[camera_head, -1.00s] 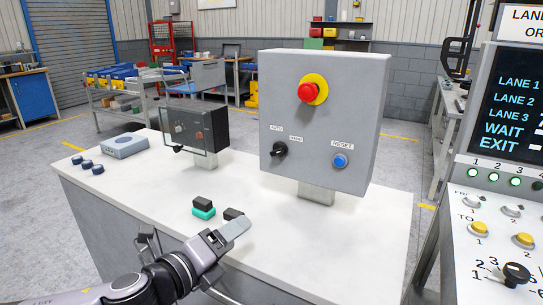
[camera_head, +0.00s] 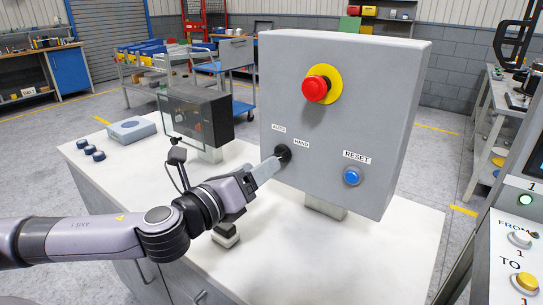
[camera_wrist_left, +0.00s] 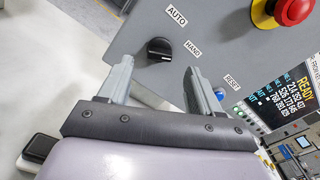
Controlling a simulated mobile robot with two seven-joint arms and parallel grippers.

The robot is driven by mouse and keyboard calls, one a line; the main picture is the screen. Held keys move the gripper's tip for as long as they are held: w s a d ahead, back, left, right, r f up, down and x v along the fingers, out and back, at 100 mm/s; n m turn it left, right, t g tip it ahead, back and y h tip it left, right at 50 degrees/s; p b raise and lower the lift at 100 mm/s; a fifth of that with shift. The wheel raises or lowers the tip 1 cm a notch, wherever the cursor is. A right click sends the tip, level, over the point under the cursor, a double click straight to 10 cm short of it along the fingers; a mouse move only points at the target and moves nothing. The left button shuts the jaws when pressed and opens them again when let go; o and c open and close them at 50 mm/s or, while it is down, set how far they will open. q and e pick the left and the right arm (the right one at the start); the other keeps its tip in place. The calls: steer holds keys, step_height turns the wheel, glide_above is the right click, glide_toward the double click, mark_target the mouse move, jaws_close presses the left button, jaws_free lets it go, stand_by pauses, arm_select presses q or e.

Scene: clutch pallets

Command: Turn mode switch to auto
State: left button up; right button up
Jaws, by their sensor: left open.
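The mode switch is a black knob (camera_head: 284,153) on the front of a grey control box (camera_head: 330,110). AUTO (camera_head: 279,129) and HAND (camera_head: 301,143) labels sit above it. In the left wrist view the knob (camera_wrist_left: 160,49) shows whole, and its ridge lies roughly towards HAND. My left gripper (camera_head: 273,166) is in front of the box, its fingertips close to the knob. In the wrist view its fingers (camera_wrist_left: 158,69) are apart, with the knob beyond the gap between them. Contact cannot be told. My right gripper is not in view.
A red emergency button (camera_head: 315,88) and a blue reset button (camera_head: 351,176) are on the same box. A smaller dark box (camera_head: 215,113) with a clear cover stands left. Dark round caps (camera_head: 88,150) lie at the bench's left. The bench's front right is clear.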

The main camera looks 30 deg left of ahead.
mark_target(280, 156)
arm_select(q)
steer(key=shift+w+d+p, duration=0.2)
steer(key=shift+w, duration=1)
steer(key=shift+w+d+p, duration=0.15)
steer(key=shift+w, duration=1)
steer(key=shift+c, duration=0.3)
steer(key=c, duration=1)
